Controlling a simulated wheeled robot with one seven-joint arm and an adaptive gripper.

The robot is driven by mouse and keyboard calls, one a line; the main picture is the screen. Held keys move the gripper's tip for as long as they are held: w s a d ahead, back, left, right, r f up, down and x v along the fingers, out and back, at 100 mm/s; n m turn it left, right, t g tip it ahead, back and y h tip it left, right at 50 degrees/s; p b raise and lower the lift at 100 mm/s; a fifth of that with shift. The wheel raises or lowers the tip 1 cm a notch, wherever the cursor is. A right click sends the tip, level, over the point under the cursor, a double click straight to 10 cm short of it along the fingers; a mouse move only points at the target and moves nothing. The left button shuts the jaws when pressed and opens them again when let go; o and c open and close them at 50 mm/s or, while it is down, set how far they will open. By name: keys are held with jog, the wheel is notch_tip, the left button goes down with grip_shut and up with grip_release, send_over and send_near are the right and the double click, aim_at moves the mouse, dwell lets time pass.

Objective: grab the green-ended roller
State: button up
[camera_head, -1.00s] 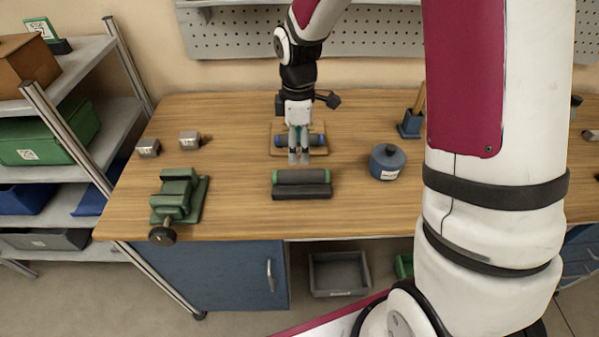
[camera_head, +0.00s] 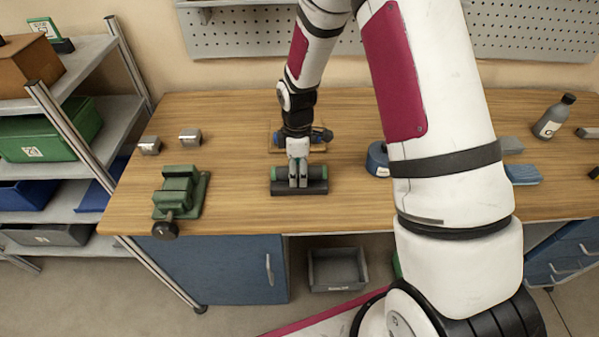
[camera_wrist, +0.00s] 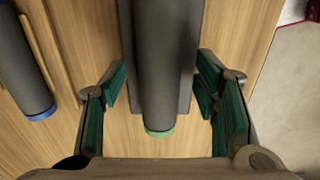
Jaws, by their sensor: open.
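The green-ended roller (camera_head: 317,173) is dark grey and lies on a dark stand (camera_head: 318,189) on the wooden bench. My gripper (camera_head: 298,183) is over its middle in the head view and hides part of it. In the wrist view the roller (camera_wrist: 165,55) runs down from the top edge, with its green end (camera_wrist: 160,131) towards me. My gripper (camera_wrist: 162,95) is open there, its green-padded fingers on either side of the roller with gaps. I cannot tell the exact height of the fingertips over the bench.
A blue-ended roller (camera_wrist: 20,60) lies to the left in the wrist view; in the head view my arm mostly hides it. A green vise (camera_head: 178,192) stands left, with two metal blocks (camera_head: 190,135) behind. A blue pot (camera_head: 377,160) is right, partly hidden by my arm.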

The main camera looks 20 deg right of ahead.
grip_shut()
jog(key=shift+r, duration=0.1)
